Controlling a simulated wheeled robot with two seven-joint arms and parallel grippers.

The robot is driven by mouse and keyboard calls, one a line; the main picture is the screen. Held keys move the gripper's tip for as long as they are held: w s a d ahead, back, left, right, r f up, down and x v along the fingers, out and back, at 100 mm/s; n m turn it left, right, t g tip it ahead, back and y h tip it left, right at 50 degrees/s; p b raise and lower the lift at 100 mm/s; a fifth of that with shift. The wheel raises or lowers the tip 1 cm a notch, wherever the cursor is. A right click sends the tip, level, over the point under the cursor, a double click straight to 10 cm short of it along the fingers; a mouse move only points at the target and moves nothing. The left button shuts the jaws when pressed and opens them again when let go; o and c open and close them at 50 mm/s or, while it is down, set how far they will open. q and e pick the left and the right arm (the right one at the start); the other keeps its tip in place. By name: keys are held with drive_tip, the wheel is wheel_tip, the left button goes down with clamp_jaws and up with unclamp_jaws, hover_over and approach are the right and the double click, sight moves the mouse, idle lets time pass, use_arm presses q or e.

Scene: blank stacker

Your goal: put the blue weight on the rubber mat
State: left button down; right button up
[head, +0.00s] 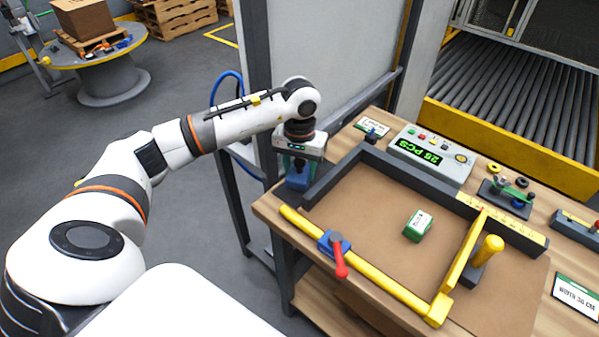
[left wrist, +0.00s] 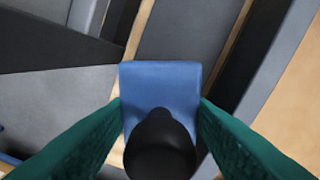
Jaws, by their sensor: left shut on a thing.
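My left gripper (head: 298,162) is over the back left part of the workbench, pointing down. It is shut on the blue weight (head: 297,180), which shows just below it. In the left wrist view, the blue weight (left wrist: 160,82) has a black knob (left wrist: 160,145) between my two green fingers. A flat dark grey patch (left wrist: 190,38), bordered by thin wood strips, lies beneath and beyond the weight; it looks like the rubber mat. In the head view my gripper and the weight largely hide that spot. I cannot tell whether the weight touches it. My right gripper is not in view.
A dark raised rail (head: 335,178) stands just right of the weight, edging a brown board (head: 375,205). On the board is a green block (head: 418,226). A yellow bar (head: 365,275) with a red-handled clamp (head: 339,262) runs along the front. A control box (head: 432,155) stands behind.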

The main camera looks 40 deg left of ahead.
use_arm(q)
wheel_tip(320, 180, down, 2)
drive_tip(key=shift+f, duration=0.2)
drive_tip(key=c, duration=1)
unclamp_jaws()
drive_tip(key=shift+o, duration=0.2)
